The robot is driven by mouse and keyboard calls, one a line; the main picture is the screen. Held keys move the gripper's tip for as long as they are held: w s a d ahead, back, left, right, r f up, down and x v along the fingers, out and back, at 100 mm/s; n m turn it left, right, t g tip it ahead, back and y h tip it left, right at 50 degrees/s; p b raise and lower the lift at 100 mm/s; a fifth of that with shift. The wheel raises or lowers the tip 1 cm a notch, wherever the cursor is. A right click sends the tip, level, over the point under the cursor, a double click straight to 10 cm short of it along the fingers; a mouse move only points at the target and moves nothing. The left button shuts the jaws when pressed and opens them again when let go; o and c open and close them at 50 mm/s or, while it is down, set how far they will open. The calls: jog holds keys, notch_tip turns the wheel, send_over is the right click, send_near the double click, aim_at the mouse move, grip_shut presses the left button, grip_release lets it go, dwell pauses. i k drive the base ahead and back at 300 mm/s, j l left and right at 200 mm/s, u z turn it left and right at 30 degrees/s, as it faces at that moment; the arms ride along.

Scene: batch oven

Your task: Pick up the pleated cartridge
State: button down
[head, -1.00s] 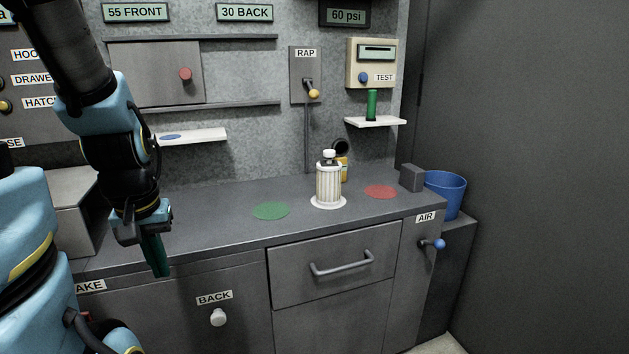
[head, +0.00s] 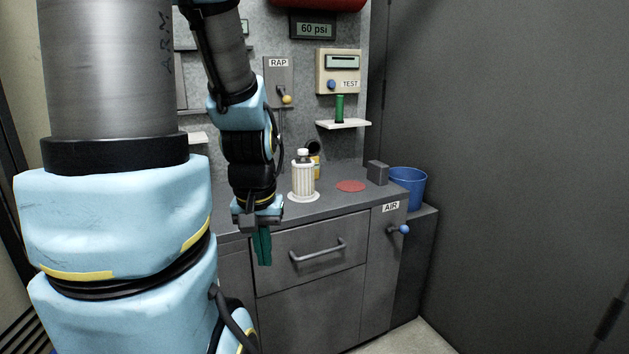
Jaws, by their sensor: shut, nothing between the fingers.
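The pleated cartridge (head: 303,179) is a cream, ribbed cylinder with a white cap on top. It stands upright on a round white disc (head: 303,198) on the grey counter, in the middle of the head view. My gripper (head: 262,248) points down with its green fingers closed together and nothing between them. It hangs in front of the counter's front edge, to the left of the cartridge and lower in the picture, apart from it.
A red disc (head: 350,186), a grey block (head: 377,173) and a blue bucket (head: 408,187) lie to the right. A green cylinder (head: 339,108) stands on a wall shelf (head: 343,124). A drawer handle (head: 318,251) juts out below.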

aim_at(303, 168)
jog(key=i+l+u, duration=0.1)
jog(key=u, duration=0.25)
jog(key=i+l+u, duration=0.1)
jog(key=u, duration=0.2)
jog(key=i+l+u, duration=0.1)
jog(key=u, duration=0.25)
